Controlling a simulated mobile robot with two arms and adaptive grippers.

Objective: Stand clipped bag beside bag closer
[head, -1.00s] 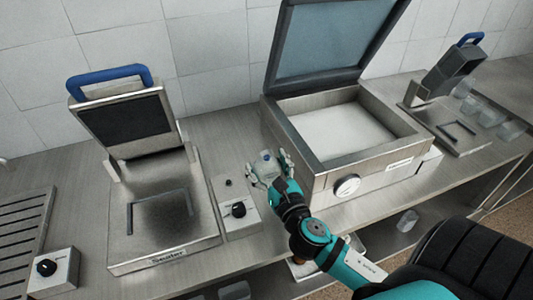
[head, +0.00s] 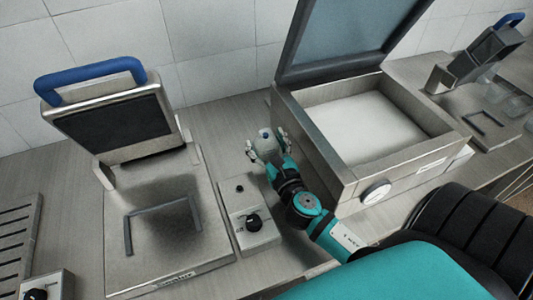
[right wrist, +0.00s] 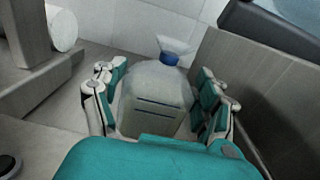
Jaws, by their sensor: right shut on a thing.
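The clipped bag (right wrist: 157,100) is pale and translucent, with a blue clip round its neck and two dark lines on its front. In the right wrist view it stands about upright between the fingers of my right gripper (right wrist: 160,88), which is shut on it. In the head view the bag (head: 265,134) is small, at the tips of my right gripper (head: 265,148), over the counter between two machines. I cannot tell if its base touches the counter. The blue-handled hinged press (head: 160,210), left of the bag, may be the bag closer; no readable label confirms this. My left gripper is out of view.
A small knob box (head: 254,228) sits in front of the bag. An open-lidded steel chamber machine (head: 350,165) stands close on the right. A white roll (right wrist: 61,28) shows in the wrist view.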

